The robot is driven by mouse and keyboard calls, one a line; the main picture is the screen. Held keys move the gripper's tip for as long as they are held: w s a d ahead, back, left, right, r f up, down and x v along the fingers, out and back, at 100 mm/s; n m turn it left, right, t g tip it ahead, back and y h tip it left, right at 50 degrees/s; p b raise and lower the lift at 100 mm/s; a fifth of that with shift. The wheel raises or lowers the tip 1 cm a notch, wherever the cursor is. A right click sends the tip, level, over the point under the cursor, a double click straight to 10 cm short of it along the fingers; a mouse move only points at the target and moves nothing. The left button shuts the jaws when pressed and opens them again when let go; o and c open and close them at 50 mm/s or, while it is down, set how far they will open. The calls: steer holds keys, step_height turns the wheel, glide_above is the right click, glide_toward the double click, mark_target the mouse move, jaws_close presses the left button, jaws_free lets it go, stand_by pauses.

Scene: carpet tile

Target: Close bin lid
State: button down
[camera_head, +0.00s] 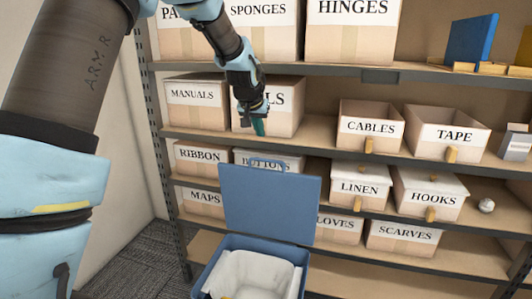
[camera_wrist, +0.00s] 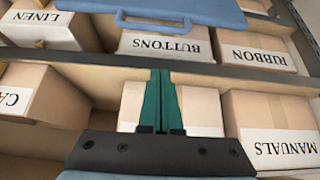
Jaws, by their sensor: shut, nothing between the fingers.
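The blue bin (camera_head: 232,246) stands low in front of the shelves in the head view, with a white liner and something yellow inside. Its flat blue lid (camera_head: 268,205) is open and stands upright at the bin's back, with a loop handle on its top edge. The lid's handle edge also shows at the top of the wrist view (camera_wrist: 180,10). My gripper (camera_head: 259,127) is above the lid, in front of a box on the shelf, and apart from the lid. Its green fingers are together and empty in the wrist view (camera_wrist: 162,100).
A shelf unit (camera_head: 320,145) with labelled boxes stands behind the bin. The MANUALS box (camera_head: 193,104) and another box are close behind my gripper. The BUTTONS box is partly hidden behind the lid. Grey carpet (camera_head: 135,262) is free left of the bin.

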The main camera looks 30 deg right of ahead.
mark_target(270, 145)
steer(key=p+x, duration=0.1)
steer(key=x, duration=0.2)
steer(key=d+p+x, duration=0.1)
steer(key=x, duration=0.2)
steer(key=p+x, duration=0.1)
steer(key=x, duration=0.3)
steer(key=shift+s+d+r, duration=0.1)
steer(key=shift+d+r, duration=0.15)
steer(key=shift+d, duration=0.2)
steer(key=shift+s+a+f+p, duration=0.15)
steer(key=shift+s+a+p, duration=0.3)
steer(key=shift+s+a, duration=0.1)
steer(key=shift+s+a+f+p, duration=0.15)
steer(key=shift+s+a+p, duration=0.3)
steer(key=shift+s, duration=0.1)
steer(key=shift+s+a+f, duration=0.25)
steer(key=shift+s+a, duration=0.1)
